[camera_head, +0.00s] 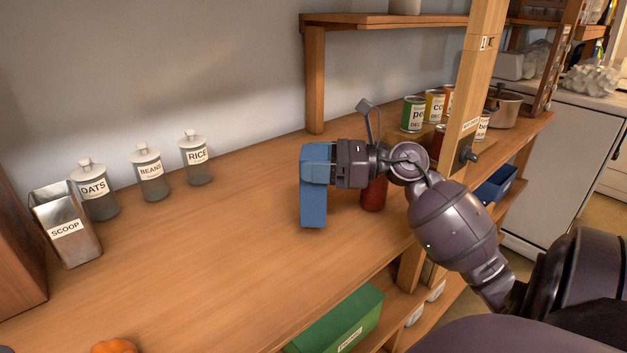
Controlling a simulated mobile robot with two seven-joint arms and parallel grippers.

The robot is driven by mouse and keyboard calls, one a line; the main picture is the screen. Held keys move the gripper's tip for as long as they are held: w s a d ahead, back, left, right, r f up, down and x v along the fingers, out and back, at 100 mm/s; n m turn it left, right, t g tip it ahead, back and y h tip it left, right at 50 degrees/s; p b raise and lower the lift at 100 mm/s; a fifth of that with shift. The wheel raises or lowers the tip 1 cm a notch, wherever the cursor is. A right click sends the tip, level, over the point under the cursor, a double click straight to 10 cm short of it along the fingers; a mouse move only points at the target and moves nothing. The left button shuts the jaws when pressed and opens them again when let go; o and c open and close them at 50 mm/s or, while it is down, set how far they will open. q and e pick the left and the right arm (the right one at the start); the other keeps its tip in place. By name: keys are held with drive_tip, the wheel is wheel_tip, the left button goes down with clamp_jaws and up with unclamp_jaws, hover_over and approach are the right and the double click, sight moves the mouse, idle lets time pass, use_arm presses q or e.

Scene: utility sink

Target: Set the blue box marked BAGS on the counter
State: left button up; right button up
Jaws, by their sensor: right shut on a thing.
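A blue box (313,205) is upright over the middle of the wooden counter (215,245). My right gripper (326,168) reaches in from the right and is shut on the upper part of the box. The BAGS marking is not visible from this side. The box's lower end is close to the counter top, but I cannot tell whether it touches. My left gripper is not in view.
Labelled jars for oats (95,195), beans (151,177) and rice (197,165), and a metal scoop holder (68,230), stand at the left. A red can (374,193) is just right of the box. Several cans (413,115) stand behind the wooden post (474,80). The counter's middle left is clear.

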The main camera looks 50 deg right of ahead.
wheel_tip(320, 180, down, 4)
drive_tip(key=shift+r, duration=0.25)
drive_tip(key=shift+f, duration=0.1)
drive_tip(key=shift+f+b, duration=0.25)
drive_tip(key=shift+b, duration=0.15)
drive_tip(key=o, duration=1.3)
drive_tip(key=shift+r, duration=0.1)
drive_tip(key=shift+r, duration=0.3)
drive_tip(key=v, duration=1.2)
drive_tip(key=shift+f, duration=0.1)
